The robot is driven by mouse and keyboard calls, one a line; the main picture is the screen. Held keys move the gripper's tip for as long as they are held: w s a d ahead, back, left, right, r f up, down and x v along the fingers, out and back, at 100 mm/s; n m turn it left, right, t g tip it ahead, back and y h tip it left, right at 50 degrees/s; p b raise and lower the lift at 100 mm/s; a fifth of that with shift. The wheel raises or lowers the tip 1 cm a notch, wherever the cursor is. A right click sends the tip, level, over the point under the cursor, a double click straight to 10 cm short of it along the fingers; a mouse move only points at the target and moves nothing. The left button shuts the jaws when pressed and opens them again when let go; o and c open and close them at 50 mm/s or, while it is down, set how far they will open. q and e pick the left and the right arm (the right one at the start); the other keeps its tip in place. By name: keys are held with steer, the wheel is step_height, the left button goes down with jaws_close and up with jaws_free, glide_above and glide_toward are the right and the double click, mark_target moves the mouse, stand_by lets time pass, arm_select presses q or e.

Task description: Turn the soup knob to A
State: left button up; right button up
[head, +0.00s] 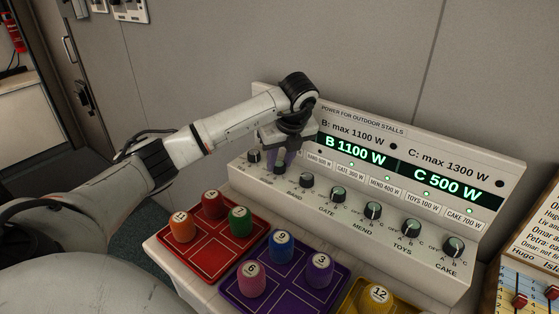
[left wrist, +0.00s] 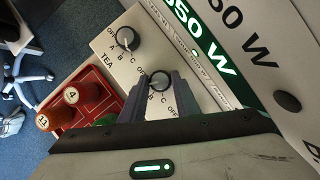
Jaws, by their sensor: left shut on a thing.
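The soup knob (left wrist: 159,80) is a small dark round knob with a pale rim, second from the left on the sloped control panel (head: 443,277). My left gripper (head: 282,160) reaches down over it from the left. In the left wrist view its two fingers (left wrist: 160,88) stand on either side of the soup knob, shut on it. The letters B and C show beside the knob; its A mark and pointer direction are not clear. The tea knob (left wrist: 127,38) is apart from the fingers. My right gripper is not in view.
Other knobs, such as the cake knob (head: 453,246), run rightward. The display (head: 408,172) reads B 1100 W and C 500 W; the arm hides its left part. A red tray (head: 190,250) and purple tray (head: 298,299) with numbered spools stand in front.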

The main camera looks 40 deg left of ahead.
arm_select(q)
steer(key=shift+n, duration=0.3)
steer(key=o, duration=1)
steer(key=shift+o, duration=0.2)
steer(key=v, duration=1)
steer(key=shift+r, duration=0.2)
steer(key=shift+f, duration=0.1)
